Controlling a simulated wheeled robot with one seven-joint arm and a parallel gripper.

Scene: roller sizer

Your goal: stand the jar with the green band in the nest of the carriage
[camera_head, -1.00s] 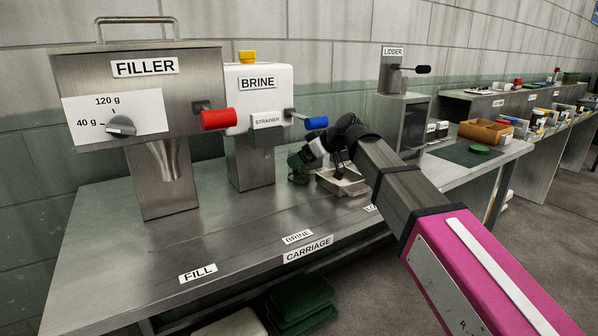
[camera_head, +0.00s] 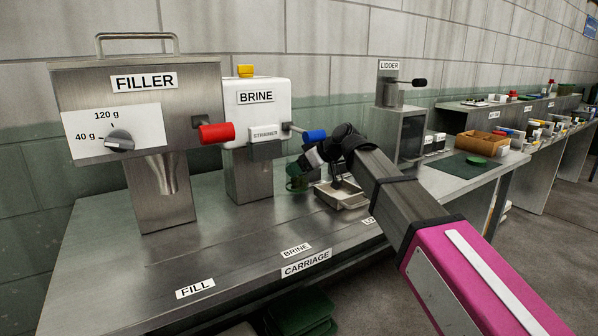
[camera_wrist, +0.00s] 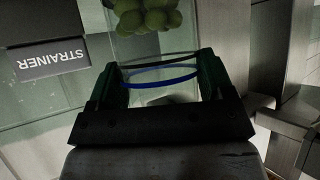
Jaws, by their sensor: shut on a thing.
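My gripper (camera_wrist: 160,88) has green fingers and is shut around a clear glass jar (camera_wrist: 150,45) holding green olives. In the wrist view the jar shows a blue ring and a dark ring between the fingers; I cannot make out a green band. The jar is hard to make out there. The carriage is on the bench behind the CARRIAGE label, partly behind my arm; its nest is not clearly visible.
The filler (camera_head: 160,200) with a red handle is at left. The lidder (camera_head: 388,92) stands behind the carriage. The front left bench top (camera_head: 120,255) is clear.

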